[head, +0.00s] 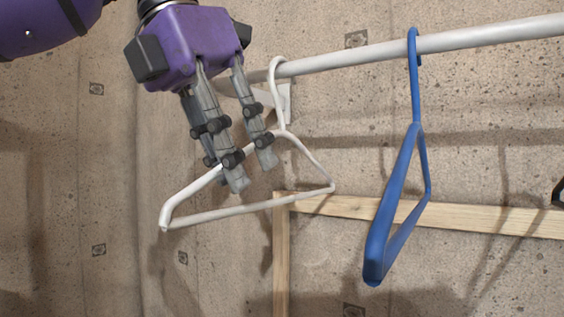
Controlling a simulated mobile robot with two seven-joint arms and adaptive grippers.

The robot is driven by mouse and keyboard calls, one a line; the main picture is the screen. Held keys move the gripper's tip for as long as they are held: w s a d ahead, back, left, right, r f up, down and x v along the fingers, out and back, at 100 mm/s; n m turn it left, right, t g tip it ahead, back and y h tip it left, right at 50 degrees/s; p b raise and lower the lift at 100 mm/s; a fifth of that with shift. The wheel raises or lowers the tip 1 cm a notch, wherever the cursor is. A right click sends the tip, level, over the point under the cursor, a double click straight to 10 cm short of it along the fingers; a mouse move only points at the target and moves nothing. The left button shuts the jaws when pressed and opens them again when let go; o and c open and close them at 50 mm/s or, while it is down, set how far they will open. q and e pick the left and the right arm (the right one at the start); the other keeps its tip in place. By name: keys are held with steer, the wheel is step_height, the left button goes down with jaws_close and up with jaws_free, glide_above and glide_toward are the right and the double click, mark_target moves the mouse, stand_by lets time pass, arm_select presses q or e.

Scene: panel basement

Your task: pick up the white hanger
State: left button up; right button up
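The white hanger (245,209) hangs by its hook from a white rail, left of the middle of the head view. My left gripper (250,178) comes down from the top left, its fingers pointing downward in front of the hanger's upper part. The fingers cover part of the hanger's left shoulder. A gap shows between the fingers, but I cannot tell whether any of them touch the hanger. My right gripper does not clearly show; only a small dark piece is cut off at the right edge.
The white rail (480,35) runs across the upper right. A blue hanger (395,197) hangs from it to the right, apart from the white one. A wooden frame (470,217) stands behind, against a concrete wall (90,200). Free space lies between the two hangers.

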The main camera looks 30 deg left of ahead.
arm_select(q)
steer(key=shift+f, duration=0.2)
steer(key=c, duration=0.7)
jaws_close()
